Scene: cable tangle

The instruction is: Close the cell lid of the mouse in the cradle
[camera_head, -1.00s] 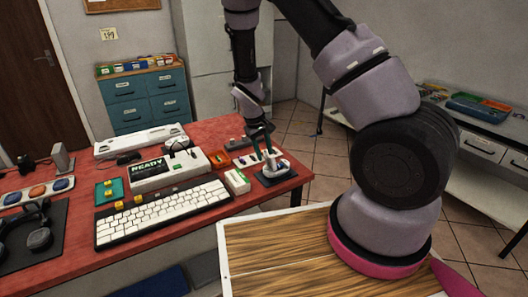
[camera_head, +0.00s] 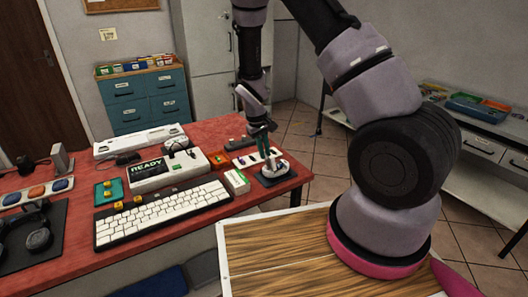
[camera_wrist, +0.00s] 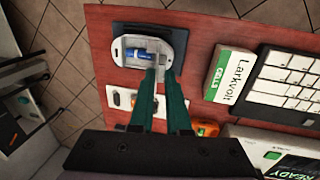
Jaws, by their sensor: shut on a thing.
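The white mouse (camera_wrist: 181,46) sits in the dark cradle (camera_wrist: 119,29) at the table's edge. Its cell compartment is open, and a blue cell (camera_wrist: 138,53) lies inside. It also shows in the head view (camera_head: 281,165), partly behind the fingers. My gripper (camera_wrist: 160,75) is at the mouse's near side, its green fingers close together. It is shut on a small pale part between the tips, which looks like the cell lid (camera_wrist: 161,70); the fingers hide most of it. In the head view my gripper (camera_head: 270,163) points down at the mouse.
A Larkvolt cells box (camera_wrist: 229,75) and a white keyboard (camera_wrist: 286,80) lie right of the cradle in the wrist view. A pale tray (camera_head: 246,160) is close by the cradle. A READY tester (camera_head: 167,170) stands farther left on the red table (camera_head: 215,130).

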